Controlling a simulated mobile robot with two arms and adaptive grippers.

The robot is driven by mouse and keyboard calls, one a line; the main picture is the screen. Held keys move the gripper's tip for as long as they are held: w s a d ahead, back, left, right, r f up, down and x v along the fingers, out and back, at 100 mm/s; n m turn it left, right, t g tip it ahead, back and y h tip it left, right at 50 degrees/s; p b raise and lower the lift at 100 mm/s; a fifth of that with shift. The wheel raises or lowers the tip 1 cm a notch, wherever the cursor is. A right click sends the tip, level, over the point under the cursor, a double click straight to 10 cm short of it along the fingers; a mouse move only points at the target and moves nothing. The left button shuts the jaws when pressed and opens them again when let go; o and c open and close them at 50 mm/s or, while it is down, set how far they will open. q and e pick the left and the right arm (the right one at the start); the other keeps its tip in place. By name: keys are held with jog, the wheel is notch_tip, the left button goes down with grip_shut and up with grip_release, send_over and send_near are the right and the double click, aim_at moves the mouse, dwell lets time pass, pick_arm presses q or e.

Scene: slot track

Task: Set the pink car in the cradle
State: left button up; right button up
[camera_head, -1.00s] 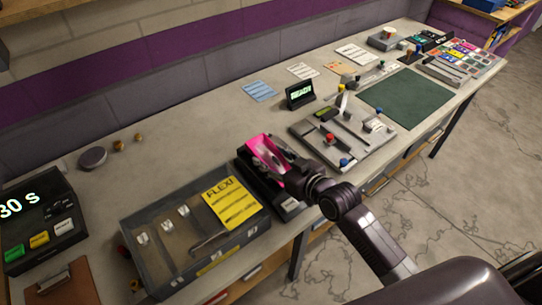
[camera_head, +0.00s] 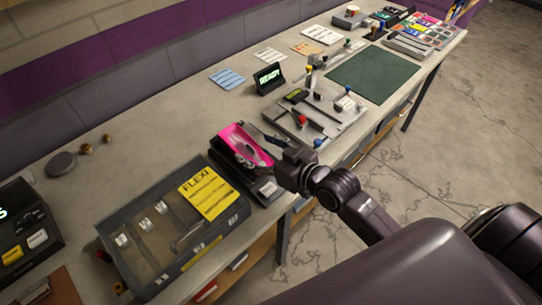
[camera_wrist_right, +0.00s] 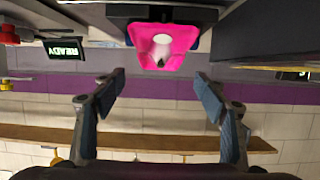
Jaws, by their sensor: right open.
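The pink car (camera_head: 241,139) is at the far end of a black box-like holder (camera_head: 264,187) on the bench. I cannot tell whether this holder is the cradle, or how the car is seated. My right gripper (camera_head: 262,152) is at the car, partly covering it in the head view. In the right wrist view the pink car (camera_wrist_right: 163,46) shows against a dark block, beyond the fingertips. There the right gripper (camera_wrist_right: 160,88) is open, its two fingers apart with nothing between them. My left gripper is not in view.
A grey tray (camera_head: 128,262) with a yellow FLEXI card (camera_head: 207,192) stands left of the holder. A grey fixture board (camera_head: 325,128) with knobs is to the right, a READY display (camera_head: 269,78) behind.

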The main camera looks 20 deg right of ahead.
jog(key=v, duration=0.6)
jog(key=shift+s+b, duration=0.2)
jog(key=shift+b, duration=0.15)
